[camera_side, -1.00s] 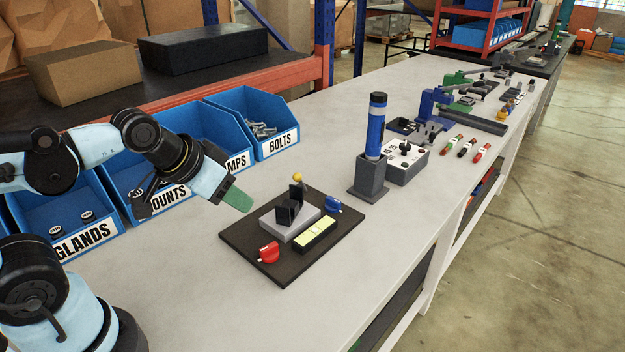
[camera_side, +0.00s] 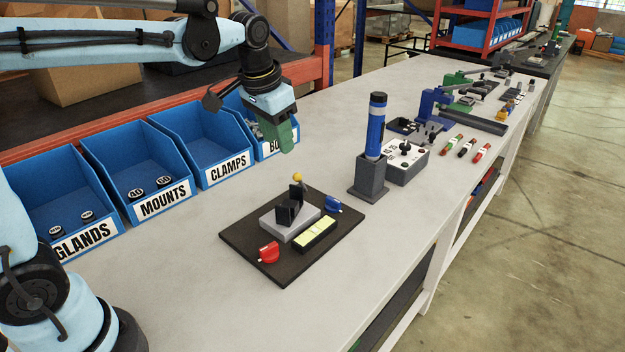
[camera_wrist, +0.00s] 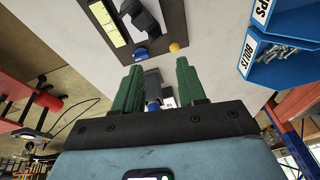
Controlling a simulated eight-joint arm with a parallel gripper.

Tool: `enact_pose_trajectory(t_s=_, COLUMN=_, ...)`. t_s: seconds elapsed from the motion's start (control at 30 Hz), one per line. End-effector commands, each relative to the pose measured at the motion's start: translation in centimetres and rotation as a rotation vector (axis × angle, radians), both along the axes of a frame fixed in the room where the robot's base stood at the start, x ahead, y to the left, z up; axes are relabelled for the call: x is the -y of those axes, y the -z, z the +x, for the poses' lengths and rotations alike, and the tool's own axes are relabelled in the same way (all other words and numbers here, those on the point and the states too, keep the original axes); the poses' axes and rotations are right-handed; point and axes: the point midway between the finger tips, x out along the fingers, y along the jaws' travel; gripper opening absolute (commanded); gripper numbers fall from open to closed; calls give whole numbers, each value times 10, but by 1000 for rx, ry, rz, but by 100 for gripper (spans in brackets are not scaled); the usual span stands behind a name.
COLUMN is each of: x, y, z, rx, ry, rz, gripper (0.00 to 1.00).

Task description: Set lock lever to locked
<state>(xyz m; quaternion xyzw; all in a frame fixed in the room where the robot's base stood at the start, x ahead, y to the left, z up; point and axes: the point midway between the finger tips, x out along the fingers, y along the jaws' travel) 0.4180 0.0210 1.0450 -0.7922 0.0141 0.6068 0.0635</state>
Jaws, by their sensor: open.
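A dark board (camera_side: 250,265) lies on the bench, with a grey base (camera_side: 275,227) and a black bracket (camera_side: 287,213) on it. A yellow ball-ended lever (camera_side: 298,178) stands behind the bracket. A red handle (camera_side: 269,252) is at the front left and a blue handle (camera_side: 333,205) at the back right. I cannot tell which is the lock lever. In the wrist view, the blue handle (camera_wrist: 141,53) and yellow ball (camera_wrist: 174,47) show beyond my fingers. My gripper (camera_side: 286,140), with green fingers, is open and empty, above the bench behind the board; it also shows in the wrist view (camera_wrist: 158,88).
Blue bins (camera_side: 163,197) line the back left of the bench. A blue-and-black cylinder (camera_side: 376,130) stands in a grey holder (camera_side: 369,180) right of the board. A control box (camera_side: 406,163) sits beyond it. The bench left of the board is clear.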

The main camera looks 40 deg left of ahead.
Motion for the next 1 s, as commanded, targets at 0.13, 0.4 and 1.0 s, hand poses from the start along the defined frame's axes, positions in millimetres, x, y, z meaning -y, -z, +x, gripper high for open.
enact_pose_trajectory(t_s=0.13, x=-7, y=6, z=33, rx=-82, ry=17, rz=15, gripper=41)
enact_pose_trajectory(t_s=0.4, x=-17, y=29, z=74, rx=-211, ry=44, rz=34, gripper=41)
enact_pose_trajectory(t_s=1.0, x=-24, y=86, z=85, rx=-257, ry=55, rz=37, gripper=41)
